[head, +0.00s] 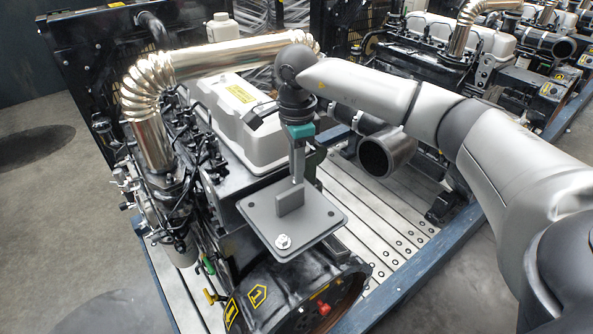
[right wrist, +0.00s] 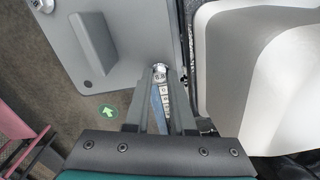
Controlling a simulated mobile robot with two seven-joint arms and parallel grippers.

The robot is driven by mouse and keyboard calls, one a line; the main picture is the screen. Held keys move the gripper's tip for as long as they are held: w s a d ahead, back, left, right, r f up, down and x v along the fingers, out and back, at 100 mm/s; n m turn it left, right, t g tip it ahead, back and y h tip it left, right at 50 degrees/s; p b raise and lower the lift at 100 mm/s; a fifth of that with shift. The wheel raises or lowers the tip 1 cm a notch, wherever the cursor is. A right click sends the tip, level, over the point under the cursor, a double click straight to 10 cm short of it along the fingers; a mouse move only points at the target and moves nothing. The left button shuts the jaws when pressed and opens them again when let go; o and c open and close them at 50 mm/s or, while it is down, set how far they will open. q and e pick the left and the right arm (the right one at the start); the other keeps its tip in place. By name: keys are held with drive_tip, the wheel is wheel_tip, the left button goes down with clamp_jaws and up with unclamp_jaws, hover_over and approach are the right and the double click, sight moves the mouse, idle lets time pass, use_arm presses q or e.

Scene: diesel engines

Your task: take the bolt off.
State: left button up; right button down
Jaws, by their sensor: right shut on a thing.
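A grey plate (head: 315,222) with a raised block (head: 290,199) sits over the front end of the engine. A silver bolt (head: 283,241) with a washer stands at its near corner, apart from my gripper. My right gripper (head: 298,178) points down at the plate's far edge. In the right wrist view, its fingers (right wrist: 160,78) are shut on another bolt (right wrist: 160,69), whose shiny head shows between the tips beside the plate (right wrist: 125,40). Whether this bolt is still seated is hidden. The near-corner bolt shows partly at the wrist view's top left (right wrist: 41,4). My left gripper is out of view.
A white engine cover (head: 238,115) stands close behind the gripper, and it fills the right of the wrist view (right wrist: 255,75). A chrome exhaust pipe (head: 215,62) arches behind it. A dark cylinder (head: 385,155) lies right of the gripper. Space above the plate's near half is clear.

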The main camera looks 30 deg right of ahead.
idle(0.3)
wheel_tip(320, 180, up, 8)
drive_tip(key=p, duration=0.6)
drive_tip(key=shift+r, duration=0.25)
idle(0.4)
